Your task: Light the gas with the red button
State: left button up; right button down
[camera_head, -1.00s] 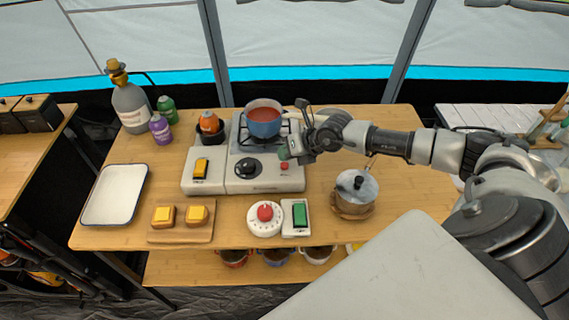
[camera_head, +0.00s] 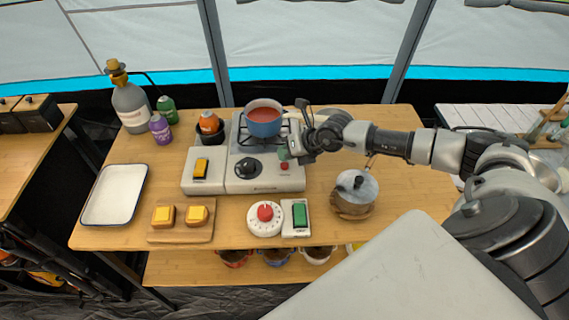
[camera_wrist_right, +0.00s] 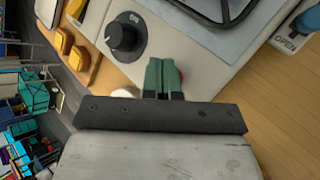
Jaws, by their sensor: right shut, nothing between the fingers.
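The gas stove (camera_head: 265,184) is a pale unit with a black knob (camera_head: 248,168) on its front panel. A small red button (camera_head: 284,166) sits on the panel to the right of the knob. My right gripper (camera_head: 284,154) has green fingertips, shut and empty, just above and behind the red button in the head view. I cannot tell whether they touch the stove. My left gripper is not in view.
A blue pot of red soup (camera_head: 264,121) stands on the burner close to my right gripper. A lidded metal pot (camera_head: 356,188) stands to the right.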

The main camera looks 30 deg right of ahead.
aim_at(286, 164)
jog(key=shift+f, duration=0.45)
jog(key=shift+f+b, duration=0.4)
jog(key=shift+f, duration=0.1)
dwell(0.9)
jog(key=shift+r+p, duration=0.95)
notch_tip(286, 164, up, 5)
jog(key=p, duration=0.4)
jog(key=shift+r+p, duration=0.1)
jog(key=shift+p, duration=0.3)
